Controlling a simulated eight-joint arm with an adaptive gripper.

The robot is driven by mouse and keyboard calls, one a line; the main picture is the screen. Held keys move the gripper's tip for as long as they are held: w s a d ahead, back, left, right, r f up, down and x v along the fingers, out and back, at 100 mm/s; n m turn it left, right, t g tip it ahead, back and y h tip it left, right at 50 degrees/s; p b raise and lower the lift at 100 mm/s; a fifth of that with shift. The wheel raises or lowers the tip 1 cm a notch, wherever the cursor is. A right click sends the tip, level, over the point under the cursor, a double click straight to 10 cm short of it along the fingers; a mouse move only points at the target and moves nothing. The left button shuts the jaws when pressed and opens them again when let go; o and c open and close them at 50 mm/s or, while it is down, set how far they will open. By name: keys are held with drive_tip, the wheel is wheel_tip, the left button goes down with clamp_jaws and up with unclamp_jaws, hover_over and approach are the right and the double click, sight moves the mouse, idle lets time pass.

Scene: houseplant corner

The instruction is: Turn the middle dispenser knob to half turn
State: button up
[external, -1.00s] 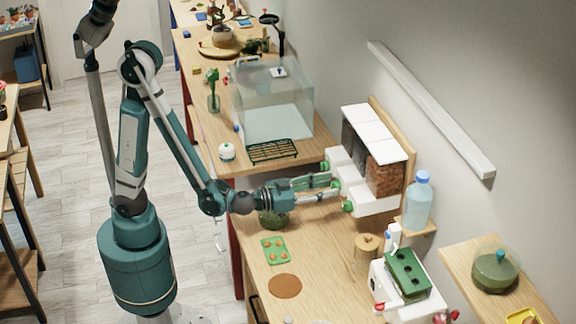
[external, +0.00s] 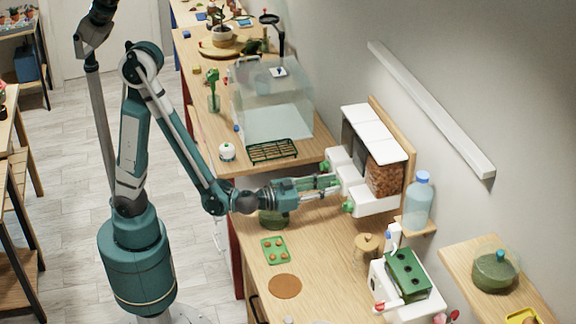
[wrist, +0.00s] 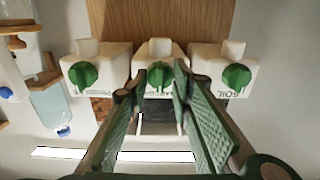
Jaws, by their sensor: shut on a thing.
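The dispenser (external: 376,202) is a white unit on a wooden backboard with three green knobs along its front. In the wrist view the middle knob (wrist: 160,76) sits between my fingertips, with the left knob (wrist: 83,76) and right knob (wrist: 236,76) on either side. My gripper (external: 334,183) reaches the dispenser front, its fingers shut on the middle knob. In the external view the fingers hide the middle knob; one outer knob (external: 348,206) shows in front and another (external: 326,166) behind. The middle knob's exact angle is hard to read.
A water bottle (external: 419,199) stands on a small shelf beside the dispenser. A glass tank (external: 275,105) and a dark rack (external: 272,151) are behind. A seed tray (external: 274,250) and a brown disc (external: 285,286) lie on the bench below the arm.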

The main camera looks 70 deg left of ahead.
drive_tip(key=m+b, duration=0.1)
drive_tip(key=m, duration=1.1)
drive_tip(key=m+b, duration=0.1)
drive_tip(key=m, duration=1)
drive_tip(key=m+b, duration=0.1)
drive_tip(key=m, duration=1.1)
drive_tip(key=shift+f+m, duration=0.3)
drive_tip(key=shift+f, duration=0.05)
idle(0.3)
drive_tip(key=o, duration=0.9)
